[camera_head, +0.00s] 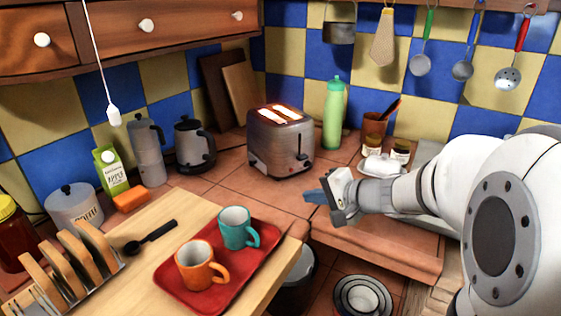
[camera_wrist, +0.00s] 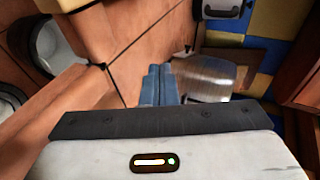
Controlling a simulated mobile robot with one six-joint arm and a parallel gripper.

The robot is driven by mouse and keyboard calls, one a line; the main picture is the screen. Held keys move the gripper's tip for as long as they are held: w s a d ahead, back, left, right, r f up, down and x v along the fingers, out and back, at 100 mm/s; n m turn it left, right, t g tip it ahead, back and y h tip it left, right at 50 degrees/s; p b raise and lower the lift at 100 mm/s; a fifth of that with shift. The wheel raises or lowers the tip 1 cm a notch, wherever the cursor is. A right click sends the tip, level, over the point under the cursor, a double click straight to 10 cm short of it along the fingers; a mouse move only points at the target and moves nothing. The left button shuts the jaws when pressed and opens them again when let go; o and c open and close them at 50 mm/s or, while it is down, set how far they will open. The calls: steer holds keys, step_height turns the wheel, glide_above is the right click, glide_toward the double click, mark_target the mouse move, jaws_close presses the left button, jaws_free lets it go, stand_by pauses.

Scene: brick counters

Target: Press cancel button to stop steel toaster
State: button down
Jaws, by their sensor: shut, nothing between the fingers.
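The steel toaster (camera_head: 280,142) stands upright on the tiled counter against the back wall. Two pale slices show in its slots, with an orange glow around them. A dark lever is on the end facing right, and a small reddish spot shows low on that end; I cannot tell whether it is the cancel button. My gripper (camera_head: 314,197) is shut and empty, its blue fingers in front of and below the toaster, apart from it. In the wrist view my blue fingers (camera_wrist: 160,84) are together, just left of the toaster's shiny body (camera_wrist: 205,78).
A green bottle (camera_head: 333,115) stands right of the toaster, and a dark kettle (camera_head: 194,146) stands left. A red tray (camera_head: 190,296) with two mugs is on the wooden board at front. Counter tiles before the toaster are clear.

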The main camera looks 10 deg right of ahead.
steer(key=w+d+m+t, duration=0.1)
steer(key=w+d+f+m+t+b, duration=0.1)
steer(key=w+d, duration=0.1)
steer(key=w+d+f+m+t+h+b, duration=0.1)
steer(key=d, duration=0.1)
steer(key=shift+w+d+f, duration=0.15)
steer(key=shift+w+d, duration=0.1)
steer(key=shift+w, duration=0.15)
steer(key=shift+w+d+t, duration=0.15)
steer(key=shift+d+t, duration=0.05)
steer(key=shift+t, duration=0.1)
glide_toward(292, 171)
steer(key=x, duration=0.5)
steer(key=shift+f+b, duration=0.2)
steer(key=shift+b, duration=0.2)
steer(key=shift+w+a, duration=0.4)
steer(key=shift+w, duration=0.2)
